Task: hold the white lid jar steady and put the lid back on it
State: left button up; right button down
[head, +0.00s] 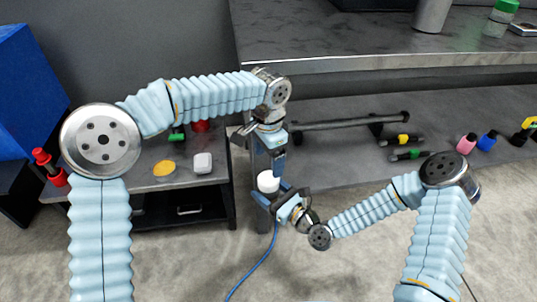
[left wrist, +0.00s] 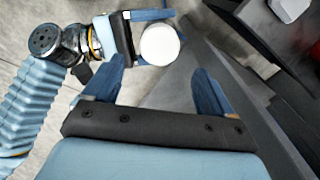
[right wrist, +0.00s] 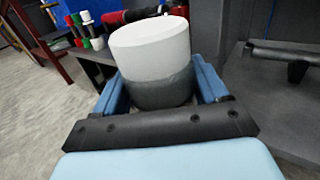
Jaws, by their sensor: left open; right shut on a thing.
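The jar (right wrist: 162,92) is a cylinder with a grey lower part and a white upper part, which looks like its lid (right wrist: 150,38) sitting level on top. My right gripper (right wrist: 163,82) is shut on the grey part and holds it roughly upright in the air. In the head view the white top (head: 268,181) shows just above the right gripper (head: 273,191). My left gripper (head: 278,160) is open and empty, close above the jar. In the left wrist view the round white top (left wrist: 160,45) lies just beyond the open fingertips (left wrist: 160,72), apart from them.
A grey cart (head: 150,184) at the left carries a white rounded block (head: 203,163) and a yellow disc (head: 164,168). A grey bench (head: 340,150) behind holds a black bar (head: 340,124), markers and small coloured bottles. The front floor is clear.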

aim_at(269, 178)
pick_arm(q)
jog(key=n, duration=0.5)
jog(key=shift+r, duration=0.35)
jog(key=shift+f, duration=4.05)
jog(key=c, duration=1.1)
